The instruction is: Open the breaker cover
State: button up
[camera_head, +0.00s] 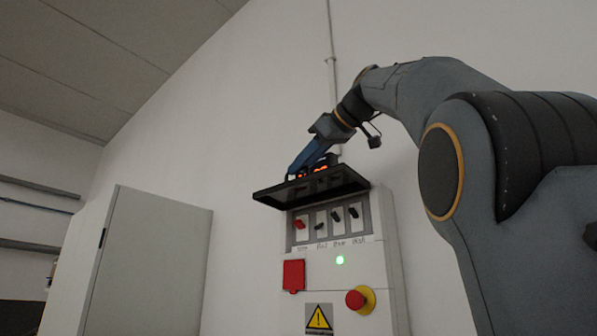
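The breaker cover (312,188) is a dark, framed flap on the upper part of the grey-white electrical box (372,265). It is swung up and sticks out from the box, tilted, with the breaker switches (327,221) exposed below it. One switch is red and the others are dark. My gripper (298,168), with blue fingers, is just above the cover and points down to the left. Its fingertips are close to the cover's upper side; whether they touch it is unclear. The gap between the fingers cannot be made out.
Below the switches are a red square part (293,275), a green light (340,260), a red knob on a yellow base (358,300) and a yellow warning sign (318,319). A grey cabinet (150,265) stands to the left. A conduit (331,70) runs up the wall.

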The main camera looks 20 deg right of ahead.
jog(key=v, duration=0.5)
jog(key=shift+s+d+b, duration=0.1)
jog(key=shift+s+b, duration=0.2)
jog(key=shift+b, duration=0.05)
jog(key=shift+r, duration=0.1)
